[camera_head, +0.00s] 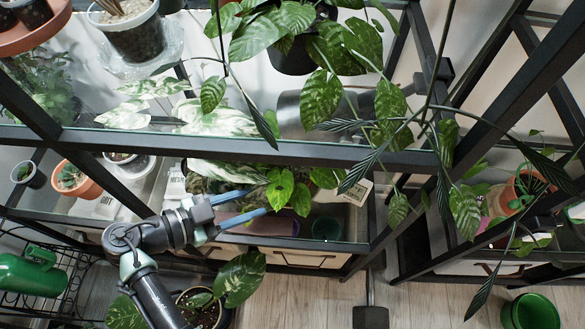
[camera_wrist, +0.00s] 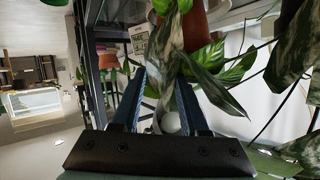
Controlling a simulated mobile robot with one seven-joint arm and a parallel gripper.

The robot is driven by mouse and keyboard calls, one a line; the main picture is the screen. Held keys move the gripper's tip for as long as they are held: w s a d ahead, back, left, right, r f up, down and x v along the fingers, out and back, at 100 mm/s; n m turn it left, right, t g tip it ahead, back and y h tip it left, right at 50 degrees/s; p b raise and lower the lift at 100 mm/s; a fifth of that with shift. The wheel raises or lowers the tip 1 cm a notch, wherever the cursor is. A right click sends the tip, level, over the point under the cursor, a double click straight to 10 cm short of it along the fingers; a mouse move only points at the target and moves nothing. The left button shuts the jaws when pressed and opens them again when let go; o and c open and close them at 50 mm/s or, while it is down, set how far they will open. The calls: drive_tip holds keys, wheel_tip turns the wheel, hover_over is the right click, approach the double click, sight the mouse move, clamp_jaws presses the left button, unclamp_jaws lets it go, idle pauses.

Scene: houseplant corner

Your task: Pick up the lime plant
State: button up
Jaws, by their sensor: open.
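A plant with bright lime-green leaves (camera_head: 281,188), which looks like the lime plant, sits on the shelf under the glass, right of the middle. My gripper (camera_head: 259,201) reaches in from the left with its blue fingers apart. The fingertips are close to these leaves, and I cannot tell whether they touch. In the wrist view my gripper (camera_wrist: 160,80) is open. Variegated leaves (camera_wrist: 175,55) hang between and beyond the fingers, and bright green leaves (camera_wrist: 237,68) show to the right. An orange-brown pot (camera_wrist: 196,30) is beyond them. I cannot tell which plant it holds.
Dark shelf bars and a glass upper shelf (camera_head: 230,143) run above my gripper. A label (camera_head: 357,190) stands right of the lime leaves. A terracotta pot (camera_head: 76,180) is at the left. A green watering can (camera_head: 30,272) is lower left. A green bucket (camera_head: 531,312) is lower right.

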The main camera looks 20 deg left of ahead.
sight(296, 190)
drive_tip(key=x, duration=0.5)
drive_tip(key=b+x, duration=0.1)
drive_tip(key=x, duration=0.5)
drive_tip(key=shift+s+d, duration=0.2)
drive_tip(key=shift+d, duration=0.15)
clamp_jaws()
idle(0.9)
